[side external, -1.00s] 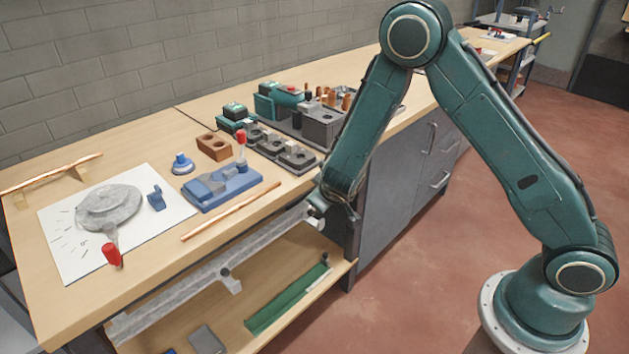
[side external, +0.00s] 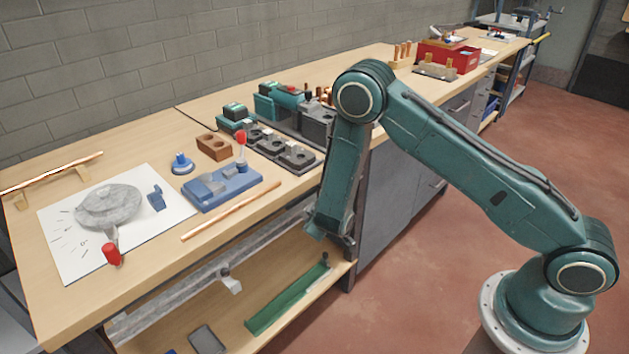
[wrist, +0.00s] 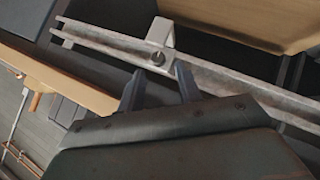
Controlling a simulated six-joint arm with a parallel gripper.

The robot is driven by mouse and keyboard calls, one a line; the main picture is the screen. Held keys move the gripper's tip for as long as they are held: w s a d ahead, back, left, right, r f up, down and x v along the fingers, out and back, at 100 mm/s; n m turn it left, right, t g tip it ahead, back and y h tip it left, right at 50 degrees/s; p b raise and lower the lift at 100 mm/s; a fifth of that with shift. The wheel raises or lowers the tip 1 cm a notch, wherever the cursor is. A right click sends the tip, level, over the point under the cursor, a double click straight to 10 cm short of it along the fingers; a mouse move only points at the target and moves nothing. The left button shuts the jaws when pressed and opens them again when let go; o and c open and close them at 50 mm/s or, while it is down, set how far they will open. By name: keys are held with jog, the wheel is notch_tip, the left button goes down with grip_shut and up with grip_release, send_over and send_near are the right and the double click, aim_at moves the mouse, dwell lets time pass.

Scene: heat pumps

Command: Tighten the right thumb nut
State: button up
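A long grey metal rail (side external: 165,302) runs below the bench's front edge. A bracket with a thumb nut (side external: 224,272) sits partway along it in the side view. The rail's right end is behind my arm there. In the wrist view, the rail (wrist: 230,82) runs diagonally, with a pale bracket (wrist: 160,32) across it and a dark round thumb nut (wrist: 157,58) on the bracket. This is probably the right nut, hidden in the side view. My gripper (wrist: 160,82) is open, its two dark fingers apart and empty, with the nut just beyond the fingertips.
A lower shelf (side external: 290,335) holds a green strip (side external: 288,300) and a grey block (side external: 206,340). The bench top (side external: 150,270) above carries a blue fixture (side external: 222,188), a copper rod (side external: 230,212) and a paper sheet (side external: 70,250). A grey cabinet (side external: 380,205) stands right beside my wrist.

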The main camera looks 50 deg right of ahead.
jog(key=shift+x, duration=2.05)
jog(key=shift+w+a, duration=0.1)
jog(key=shift+a, duration=0.05)
jog(key=c, duration=0.5)
